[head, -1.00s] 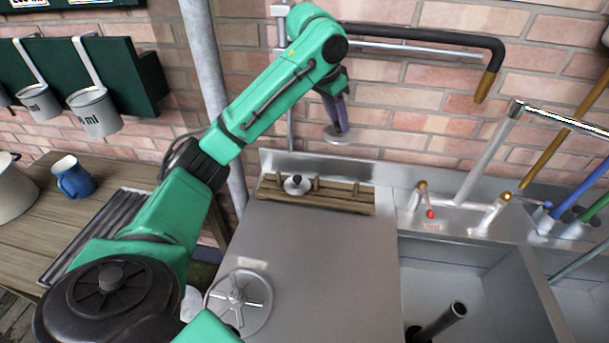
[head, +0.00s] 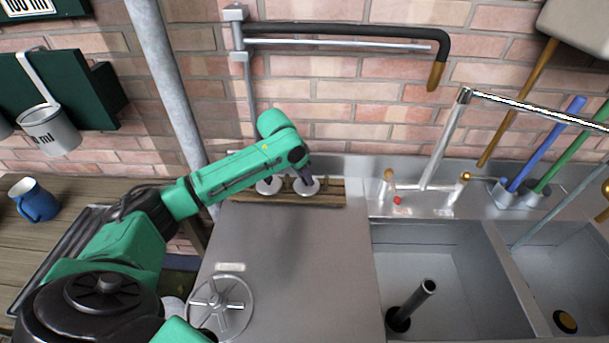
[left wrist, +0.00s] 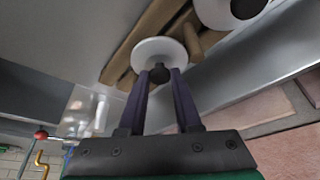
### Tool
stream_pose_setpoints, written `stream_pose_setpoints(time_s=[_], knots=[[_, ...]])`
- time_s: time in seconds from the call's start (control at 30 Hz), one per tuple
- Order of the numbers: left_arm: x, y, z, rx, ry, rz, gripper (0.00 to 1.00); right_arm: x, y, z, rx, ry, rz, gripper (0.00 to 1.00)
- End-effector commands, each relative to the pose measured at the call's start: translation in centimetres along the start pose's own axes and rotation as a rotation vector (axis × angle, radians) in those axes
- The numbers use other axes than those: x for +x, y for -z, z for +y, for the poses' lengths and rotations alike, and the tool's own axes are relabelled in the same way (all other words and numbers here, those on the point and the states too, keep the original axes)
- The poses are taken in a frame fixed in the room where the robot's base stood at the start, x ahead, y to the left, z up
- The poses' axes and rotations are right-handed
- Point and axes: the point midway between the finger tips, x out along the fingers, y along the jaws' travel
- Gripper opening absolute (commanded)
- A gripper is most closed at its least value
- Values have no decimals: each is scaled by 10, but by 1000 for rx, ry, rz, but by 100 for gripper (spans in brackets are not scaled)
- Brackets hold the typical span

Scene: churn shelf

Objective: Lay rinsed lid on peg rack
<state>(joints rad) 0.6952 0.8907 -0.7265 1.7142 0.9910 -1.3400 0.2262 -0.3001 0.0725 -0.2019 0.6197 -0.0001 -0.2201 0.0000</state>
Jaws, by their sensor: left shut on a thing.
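My left gripper (head: 304,176) is shut on the dark knob of a round pale lid (head: 308,188). In the left wrist view the fingers (left wrist: 160,78) pinch that knob, and the lid's disc (left wrist: 152,46) is beyond it. The lid is at the wooden peg rack (head: 328,200), beside a peg; I cannot tell whether it rests on the rack or hovers just above. A second lid (head: 266,187) with a dark knob sits on the rack to the left, and also shows in the left wrist view (left wrist: 212,14). My right gripper is not in view.
The rack stands against the backsplash on a steel drainboard (head: 290,250), mostly bare. A spoked wheel (head: 221,306) is at its front left. Sink basins (head: 440,260) and a tap (head: 445,140) are to the right. A black-sleeved pipe (head: 350,32) runs above the rack.

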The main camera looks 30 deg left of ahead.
Motion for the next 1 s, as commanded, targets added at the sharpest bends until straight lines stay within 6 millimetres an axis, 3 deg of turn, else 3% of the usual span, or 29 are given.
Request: stream_pose_setpoints(time_s=[0.07, 0.1, 0.13, 0.17, 0.47, 0.57, 0.9, 1.0], knots=[[2, -1, 0, 0, 0, 0, 0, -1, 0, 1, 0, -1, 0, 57], [2, -1, 0, 0, 0, 0, 48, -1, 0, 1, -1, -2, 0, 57], [2, -1, 0, 0, 0, 0, 59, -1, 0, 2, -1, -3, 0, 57], [2, -1, 0, 0, 0, 0, 62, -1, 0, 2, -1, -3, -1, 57], [0, 0, 0, 0, 0, 0, 62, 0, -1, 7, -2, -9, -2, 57], [-9, 1, 0, 0, 1, 1, 62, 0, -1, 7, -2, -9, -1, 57], [-95, 1, 0, 2, 2, 3, 62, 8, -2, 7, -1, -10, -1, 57], [-112, 1, 0, 0, 0, 1, 62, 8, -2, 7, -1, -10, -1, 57]])
